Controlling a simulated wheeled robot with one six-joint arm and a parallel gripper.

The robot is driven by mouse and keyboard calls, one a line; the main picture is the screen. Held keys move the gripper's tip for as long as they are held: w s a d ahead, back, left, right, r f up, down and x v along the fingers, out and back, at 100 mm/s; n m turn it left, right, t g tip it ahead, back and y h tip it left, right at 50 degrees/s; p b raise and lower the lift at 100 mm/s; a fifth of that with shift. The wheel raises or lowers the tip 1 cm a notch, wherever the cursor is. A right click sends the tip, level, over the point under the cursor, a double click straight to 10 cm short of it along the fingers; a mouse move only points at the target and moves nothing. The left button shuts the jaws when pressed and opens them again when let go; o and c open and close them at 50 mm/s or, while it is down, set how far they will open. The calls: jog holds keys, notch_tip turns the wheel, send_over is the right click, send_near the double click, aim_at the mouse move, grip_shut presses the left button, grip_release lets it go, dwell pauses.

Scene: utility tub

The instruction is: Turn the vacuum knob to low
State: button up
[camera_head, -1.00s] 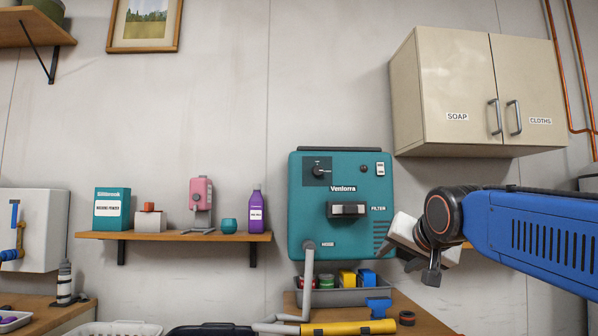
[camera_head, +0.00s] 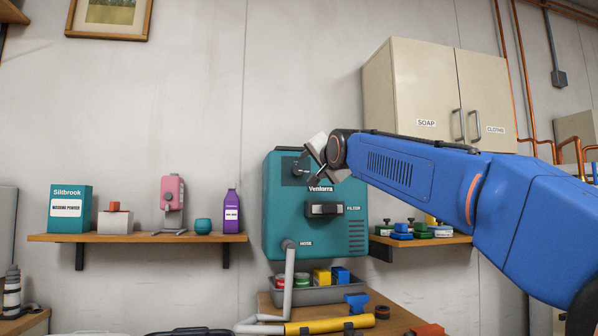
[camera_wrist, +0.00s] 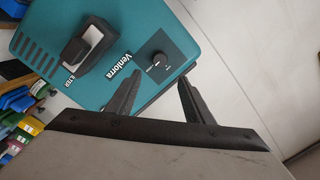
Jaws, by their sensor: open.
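The teal Venlorra vacuum (camera_head: 282,232) hangs on the wall, with its round black knob (camera_head: 297,172) on a dark panel near the top. In the wrist view the knob (camera_wrist: 157,61) faces me, with small labels around it too blurred to read. My gripper (camera_wrist: 160,76) is open and empty. Its two fingers point toward the knob panel, one on either side of the knob in the picture; I see no contact. In the head view my gripper (camera_head: 312,160) is at the vacuum's upper right and partly covers that corner, including the power switch area.
A black filter handle (camera_head: 323,209) sticks out below the knob. A grey hose (camera_head: 289,270) leaves the lower front. A grey bin (camera_head: 310,296) stands below. A cream cabinet (camera_head: 412,85) hangs close above my arm. A shelf (camera_head: 452,240) with small items is at right.

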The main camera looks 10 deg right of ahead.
aim_at(299, 170)
jog(key=w, duration=1.2)
jog(key=shift+w+a, duration=0.1)
jog(key=shift+a, duration=0.3)
jog(key=c, duration=1)
